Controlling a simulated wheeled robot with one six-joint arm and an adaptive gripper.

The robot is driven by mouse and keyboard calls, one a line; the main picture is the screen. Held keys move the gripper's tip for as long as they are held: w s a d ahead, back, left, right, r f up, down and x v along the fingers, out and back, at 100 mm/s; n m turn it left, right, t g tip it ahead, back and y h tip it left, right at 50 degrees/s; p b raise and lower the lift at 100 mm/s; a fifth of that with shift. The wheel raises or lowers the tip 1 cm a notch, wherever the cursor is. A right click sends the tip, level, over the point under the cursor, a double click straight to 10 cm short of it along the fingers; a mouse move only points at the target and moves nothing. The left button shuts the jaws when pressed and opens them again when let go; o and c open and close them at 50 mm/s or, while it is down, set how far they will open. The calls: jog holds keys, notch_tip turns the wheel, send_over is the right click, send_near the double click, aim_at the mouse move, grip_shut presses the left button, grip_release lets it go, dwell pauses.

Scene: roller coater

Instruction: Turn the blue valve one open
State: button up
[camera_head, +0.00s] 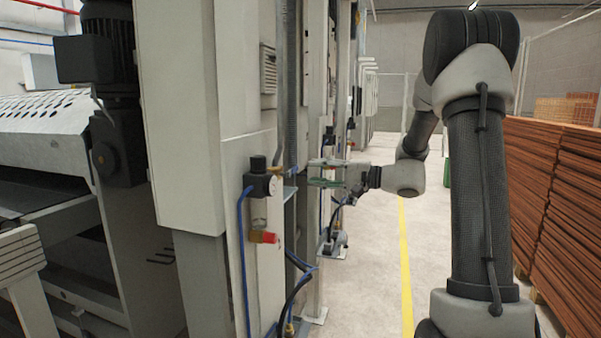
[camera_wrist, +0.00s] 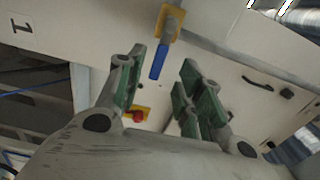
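The blue valve handle (camera_wrist: 158,62) shows in the wrist view as a short blue lever below a brass-yellow fitting (camera_wrist: 171,22) on the pale machine panel. The lever appears between the two fingers of my gripper (camera_wrist: 160,68) in that view. The fingers have green pads and stand apart with a wide gap. I see no contact with the lever, and its exact depth is hard to tell. In the head view my gripper (camera_head: 324,172) is beside the machine column, pointing left.
A red knob (camera_wrist: 138,115) shows low in the wrist view. Stacked brown boards (camera_head: 550,190) stand at right. The aisle floor (camera_head: 378,260) is clear.

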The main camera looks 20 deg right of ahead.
jog(key=v, duration=0.4)
jog(key=shift+s+d, duration=0.1)
jog(key=shift+d, duration=0.1)
